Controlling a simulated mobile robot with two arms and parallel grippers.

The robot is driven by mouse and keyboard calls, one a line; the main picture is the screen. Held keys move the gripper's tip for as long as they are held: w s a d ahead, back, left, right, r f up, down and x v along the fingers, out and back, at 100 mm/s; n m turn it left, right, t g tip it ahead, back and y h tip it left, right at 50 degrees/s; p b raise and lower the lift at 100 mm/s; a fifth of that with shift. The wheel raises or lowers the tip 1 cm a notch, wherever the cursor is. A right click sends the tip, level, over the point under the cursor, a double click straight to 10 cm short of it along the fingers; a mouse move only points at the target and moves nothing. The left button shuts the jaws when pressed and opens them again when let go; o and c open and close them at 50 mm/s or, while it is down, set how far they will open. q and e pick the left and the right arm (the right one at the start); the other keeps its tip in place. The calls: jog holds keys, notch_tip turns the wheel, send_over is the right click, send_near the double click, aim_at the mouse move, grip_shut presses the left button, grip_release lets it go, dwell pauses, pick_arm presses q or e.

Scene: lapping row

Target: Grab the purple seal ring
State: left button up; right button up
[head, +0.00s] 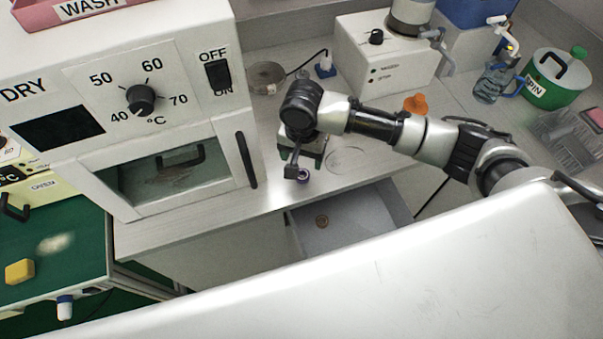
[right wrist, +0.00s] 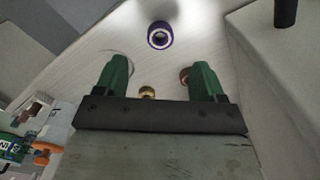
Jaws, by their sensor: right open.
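The purple seal ring (right wrist: 160,35) lies on the pale worktop, ahead of the fingertips in the right wrist view. It also shows in the head view (head: 303,175), near the worktop's front edge, just beside my right gripper (head: 293,165). In the right wrist view, the two green fingers of my right gripper (right wrist: 161,72) are apart with no ring held between them. The ring looks apart from both fingers. My left gripper is not in view.
A brass-coloured piece (right wrist: 147,92) and a brownish ring (right wrist: 184,76), partly hidden by a finger, show near the gripper. An open drawer (head: 362,222) below holds a small round brass-coloured thing (head: 322,221). The dryer (head: 120,100) stands close at left, an orange piece (head: 415,104) behind my arm.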

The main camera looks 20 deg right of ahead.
aim_at(302, 177)
jog(key=shift+s+f, duration=0.1)
jog(key=shift+f, duration=0.85)
jog(key=shift+f+p, duration=0.3)
jog(key=shift+f, duration=2.45)
jog(key=c, duration=1)
jog(key=shift+r, duration=0.1)
